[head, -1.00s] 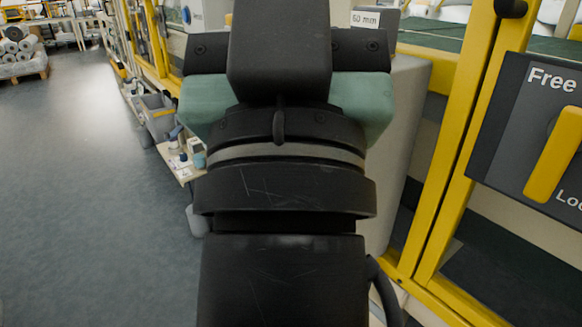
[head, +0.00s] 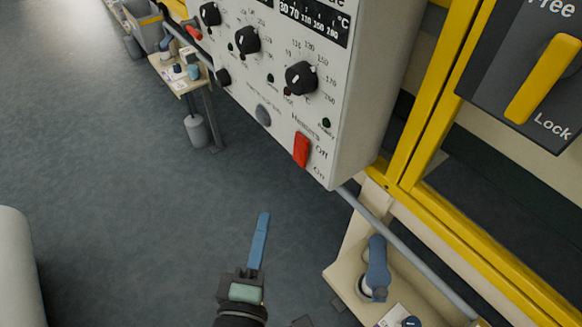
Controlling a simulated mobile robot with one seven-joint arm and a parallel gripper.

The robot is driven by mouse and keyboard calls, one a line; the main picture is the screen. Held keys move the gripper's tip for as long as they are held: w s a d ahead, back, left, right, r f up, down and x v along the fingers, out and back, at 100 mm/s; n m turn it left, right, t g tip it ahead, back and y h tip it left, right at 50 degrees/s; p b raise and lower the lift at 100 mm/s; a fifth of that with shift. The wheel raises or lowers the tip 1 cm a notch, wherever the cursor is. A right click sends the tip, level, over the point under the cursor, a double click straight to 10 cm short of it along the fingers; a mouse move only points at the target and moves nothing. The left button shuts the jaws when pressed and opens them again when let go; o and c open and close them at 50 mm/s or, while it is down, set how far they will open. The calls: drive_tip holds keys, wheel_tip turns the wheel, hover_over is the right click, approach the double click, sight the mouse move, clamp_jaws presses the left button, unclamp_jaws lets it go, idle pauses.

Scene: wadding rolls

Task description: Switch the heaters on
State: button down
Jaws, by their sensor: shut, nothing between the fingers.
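The heaters switch (head: 301,150) is a red rocker or lever low on the white control panel (head: 346,150) in the head view. "Heaters" is printed above it, with "Off" and, lower, "On" to its right. The red part lies mostly level with "Off"; its exact setting I cannot tell. My gripper (head: 264,217) is at the bottom centre, below and left of the switch, clearly apart from it. Its long blue fingers are shut together, with nothing held, and point up the picture.
Black knobs (head: 301,77) sit above the switch, beside small lamps. A yellow Free/Lock handle (head: 543,79) and yellow frame (head: 462,256) are at the right. Open floor (head: 120,200) lies left.

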approach(294, 158)
drive_tip(key=w+a, duration=0.2)
drive_tip(key=w, duration=0.1)
drive_tip(key=w+d+p, duration=0.1)
drive_tip(key=w+d, duration=0.1)
drive_tip(key=shift+w+d, duration=0.4)
drive_tip(key=shift+f, duration=0.1)
idle(0.4)
